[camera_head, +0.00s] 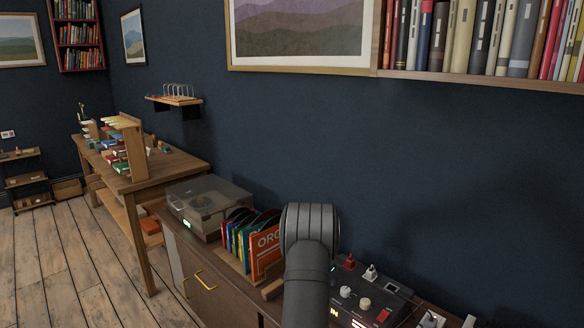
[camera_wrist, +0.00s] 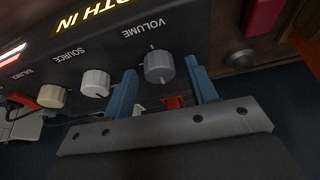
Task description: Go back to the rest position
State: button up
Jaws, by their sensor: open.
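My gripper (camera_wrist: 161,69) is open in the wrist view, with its two blue fingers apart. The grey knob marked VOLUME (camera_wrist: 158,66) appears between the fingertips, with a gap on each side. I cannot tell how deep the fingers reach around it. The dark control panel (camera_wrist: 110,48) fills the upper part of that view, its lettering upside down. In the head view my arm stands in front of the panel box (camera_head: 373,318) on the cabinet, and my gripper is hidden there.
A white knob (camera_wrist: 95,83) and a cream knob (camera_wrist: 52,96) sit beside the gripper. Record sleeves (camera_head: 264,245) and a turntable (camera_head: 208,206) stand left of my arm. A loaded bookshelf (camera_head: 480,80) hangs above right. The wall (camera_head: 430,170) between is bare.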

jog(key=shift+w+m+g+h, duration=0.1)
jog(key=shift+m+g+h, duration=0.2)
jog(key=shift+m, duration=0.9)
